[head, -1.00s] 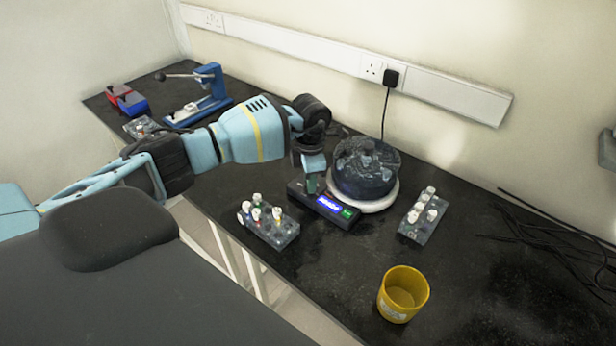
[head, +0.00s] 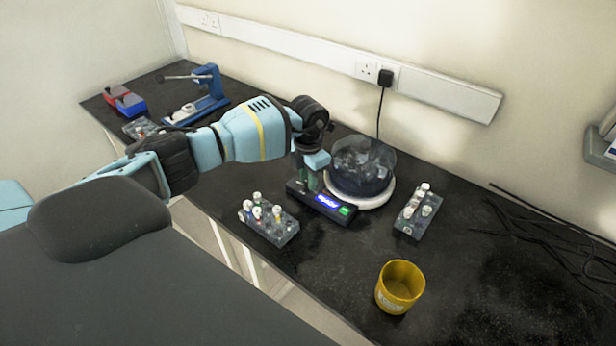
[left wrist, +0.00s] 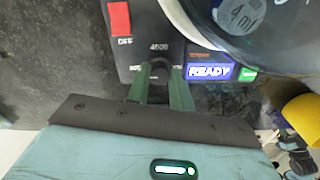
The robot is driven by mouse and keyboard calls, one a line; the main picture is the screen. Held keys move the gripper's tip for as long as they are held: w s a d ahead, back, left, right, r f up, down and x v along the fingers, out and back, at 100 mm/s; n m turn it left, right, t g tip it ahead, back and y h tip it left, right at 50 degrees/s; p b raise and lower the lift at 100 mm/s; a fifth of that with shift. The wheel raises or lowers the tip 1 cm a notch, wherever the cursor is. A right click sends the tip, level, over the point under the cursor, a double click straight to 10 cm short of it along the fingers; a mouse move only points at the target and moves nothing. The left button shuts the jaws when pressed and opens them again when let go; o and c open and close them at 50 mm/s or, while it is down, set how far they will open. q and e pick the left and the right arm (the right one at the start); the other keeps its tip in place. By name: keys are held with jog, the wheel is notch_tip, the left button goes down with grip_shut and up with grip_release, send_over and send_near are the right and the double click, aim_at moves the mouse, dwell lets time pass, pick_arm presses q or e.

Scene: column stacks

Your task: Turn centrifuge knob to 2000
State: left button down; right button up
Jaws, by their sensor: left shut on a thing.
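The centrifuge (head: 362,172) has a clear domed lid and a white base and stands on the black bench. Its dark control panel (head: 346,214) has a lit blue display (head: 327,201) and a green button (head: 344,210). In the left wrist view the display (left wrist: 209,71) reads READY. The dark knob (left wrist: 160,66) sits on the panel under a "4000" mark, partly hidden by the fingers. My left gripper (head: 309,187) reaches down over the panel's left part. In the left wrist view its green fingers (left wrist: 160,78) are shut on the knob. My right gripper is not seen.
A tube rack (head: 270,222) stands in front of the panel, another (head: 417,213) right of the centrifuge. A yellow cup (head: 399,289) stands near the front edge. Black cables (head: 550,230) lie at the right. A red switch (left wrist: 120,18) marked OFF is beside the knob.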

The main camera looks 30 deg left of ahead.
pick_arm(q)
jog(key=c, duration=1.2)
grip_release()
jog(key=shift+c, duration=0.2)
jog(key=shift+r, duration=0.1)
notch_tip(320, 180, up, 8)
jog(key=shift+f, duration=0.2)
